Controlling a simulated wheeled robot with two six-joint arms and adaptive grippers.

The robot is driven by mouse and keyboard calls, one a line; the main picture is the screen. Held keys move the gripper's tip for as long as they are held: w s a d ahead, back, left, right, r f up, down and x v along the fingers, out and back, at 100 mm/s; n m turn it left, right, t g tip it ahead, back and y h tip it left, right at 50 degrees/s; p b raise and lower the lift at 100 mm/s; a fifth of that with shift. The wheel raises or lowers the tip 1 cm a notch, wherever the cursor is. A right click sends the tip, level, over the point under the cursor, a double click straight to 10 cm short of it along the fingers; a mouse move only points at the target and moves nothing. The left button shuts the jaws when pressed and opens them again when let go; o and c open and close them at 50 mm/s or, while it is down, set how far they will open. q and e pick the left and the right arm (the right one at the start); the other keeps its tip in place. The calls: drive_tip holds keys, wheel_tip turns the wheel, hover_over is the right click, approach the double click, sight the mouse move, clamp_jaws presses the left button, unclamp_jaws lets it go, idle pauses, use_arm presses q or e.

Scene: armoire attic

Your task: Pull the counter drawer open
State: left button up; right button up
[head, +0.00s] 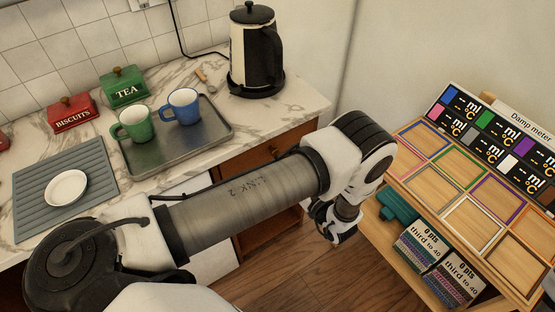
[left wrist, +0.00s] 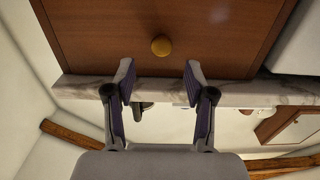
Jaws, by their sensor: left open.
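The counter drawer (head: 242,154) has a brown wooden front just under the marble countertop, and it looks shut. My arm covers part of it in the head view. In the left wrist view the drawer front (left wrist: 100,35) fills the top, with a round brass knob (left wrist: 161,46) on it. My left gripper (left wrist: 160,82) is open and empty, its two fingers spread either side of the knob's line and apart from the knob. In the head view the left gripper (head: 336,226) hangs beyond the counter's right end, partly hidden by its wrist. My right gripper is not in view.
On the countertop (head: 290,108) stand a kettle (head: 256,55), a metal tray (head: 205,145) with a green mug (head: 132,125) and a blue mug (head: 184,107), and red and green tins. A wooden stand (head: 410,190) with coloured squares is close on the right. Wooden floor lies between.

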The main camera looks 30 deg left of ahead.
use_arm(q)
drive_tip(key=b+x, duration=0.4)
drive_tip(key=x, duration=0.2)
drive_tip(key=shift+a+b, duration=0.4)
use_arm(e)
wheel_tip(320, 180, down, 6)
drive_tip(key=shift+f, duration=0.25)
use_arm(q)
drive_tip(key=shift+w, duration=0.1)
clamp_jaws()
